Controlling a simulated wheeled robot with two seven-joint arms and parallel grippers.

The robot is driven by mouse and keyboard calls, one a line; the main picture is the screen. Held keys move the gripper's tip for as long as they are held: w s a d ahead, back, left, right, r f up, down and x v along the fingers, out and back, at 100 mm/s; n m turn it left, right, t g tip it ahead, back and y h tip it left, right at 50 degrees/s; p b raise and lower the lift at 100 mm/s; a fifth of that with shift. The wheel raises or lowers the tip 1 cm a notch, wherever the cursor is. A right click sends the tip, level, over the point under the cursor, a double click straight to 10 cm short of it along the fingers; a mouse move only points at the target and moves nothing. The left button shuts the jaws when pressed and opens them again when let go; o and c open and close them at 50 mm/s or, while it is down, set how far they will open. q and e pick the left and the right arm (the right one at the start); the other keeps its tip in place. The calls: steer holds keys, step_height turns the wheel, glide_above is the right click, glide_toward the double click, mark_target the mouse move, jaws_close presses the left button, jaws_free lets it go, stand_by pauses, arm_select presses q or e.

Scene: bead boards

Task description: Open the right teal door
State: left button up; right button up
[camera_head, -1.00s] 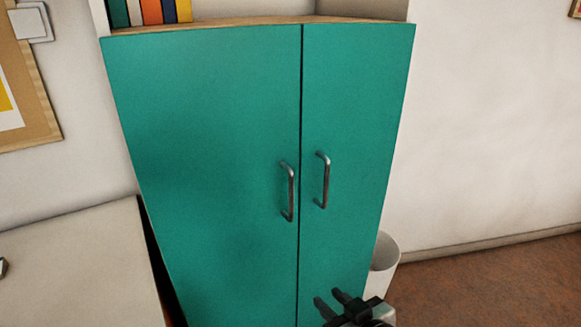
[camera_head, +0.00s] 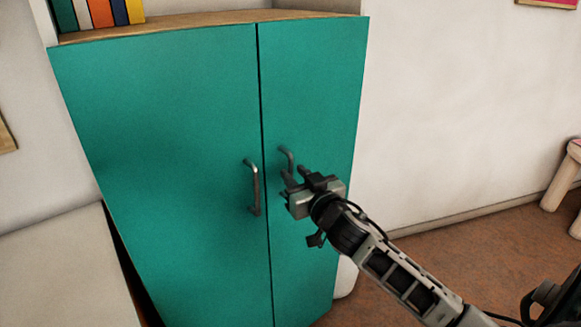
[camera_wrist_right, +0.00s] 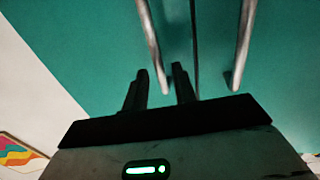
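The teal cabinet has two doors that look shut. The right teal door (camera_head: 318,90) has a curved metal handle (camera_head: 287,155), its lower part hidden behind my right gripper (camera_head: 290,180). The left door (camera_head: 165,150) has its own handle (camera_head: 252,188). My right gripper is open in front of the right door. In the right wrist view, the fingers (camera_wrist_right: 160,75) stand apart with the end of the right door's handle (camera_wrist_right: 153,45) showing between them. I cannot tell whether they touch it. The left handle (camera_wrist_right: 243,45) stands across the seam. My left gripper is out of view.
A pale tabletop (camera_head: 60,265) lies at the left beside the cabinet. A white bin (camera_head: 346,278) stands behind my right arm by the cabinet's right side. A stool (camera_head: 565,175) is at the right edge. Open brown floor lies at the lower right.

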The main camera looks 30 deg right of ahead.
mark_target(292, 171)
steer(key=shift+w+d, duration=0.15)
steer(key=shift+w, duration=1.35)
steer(key=shift+c, duration=0.4)
jaws_close()
